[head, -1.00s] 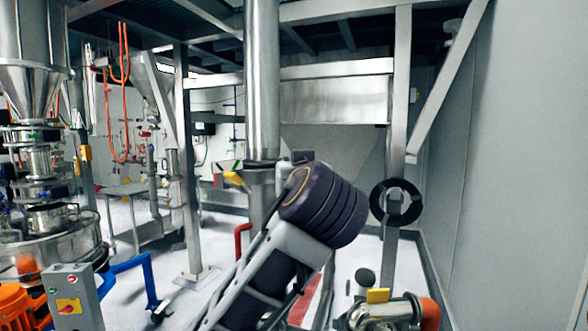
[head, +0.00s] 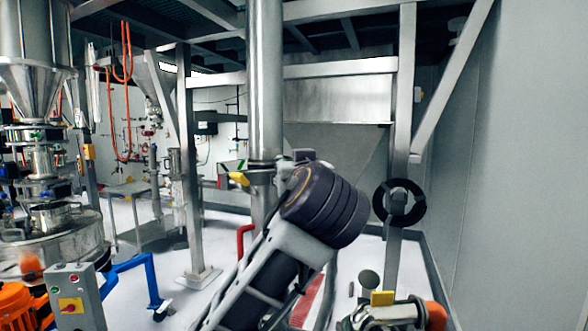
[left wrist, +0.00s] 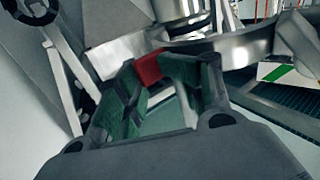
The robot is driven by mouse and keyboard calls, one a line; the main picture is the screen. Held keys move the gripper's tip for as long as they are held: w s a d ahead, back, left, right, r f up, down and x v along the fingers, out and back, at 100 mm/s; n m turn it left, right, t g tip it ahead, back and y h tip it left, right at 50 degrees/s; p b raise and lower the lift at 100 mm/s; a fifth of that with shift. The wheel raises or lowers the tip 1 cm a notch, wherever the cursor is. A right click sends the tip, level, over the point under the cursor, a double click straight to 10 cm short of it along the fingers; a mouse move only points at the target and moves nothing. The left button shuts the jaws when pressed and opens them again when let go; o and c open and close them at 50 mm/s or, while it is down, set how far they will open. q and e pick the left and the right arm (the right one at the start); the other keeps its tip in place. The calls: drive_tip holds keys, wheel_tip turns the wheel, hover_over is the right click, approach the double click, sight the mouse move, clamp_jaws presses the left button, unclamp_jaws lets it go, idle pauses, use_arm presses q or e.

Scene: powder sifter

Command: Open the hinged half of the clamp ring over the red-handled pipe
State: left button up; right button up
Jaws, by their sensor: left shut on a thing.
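The upright steel pipe (head: 264,90) stands in the middle of the head view. A metal collar that looks like the clamp ring (head: 262,167) sits low on it, partly hidden by my left wrist. A bent red handle (head: 244,238) shows below it. My left gripper's fingers are mostly hidden behind my wrist in the head view. In the left wrist view my left gripper (left wrist: 158,75) has green-padded fingers around a red piece (left wrist: 149,68) beside the curved metal ring (left wrist: 203,45). How far the ring's hinged half is open I cannot tell. My right gripper is not in view.
A yellow part (head: 239,178) sits just left of the collar. A steel post (head: 187,160) stands to the left and a black handwheel (head: 398,202) to the right. A grey control box (head: 78,300) is at lower left. Free floor shows between them.

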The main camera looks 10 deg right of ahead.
use_arm(q)
drive_tip(key=shift+f, duration=0.1)
drive_tip(key=s+a, duration=0.1)
drive_tip(key=s, duration=1.1)
idle(0.5)
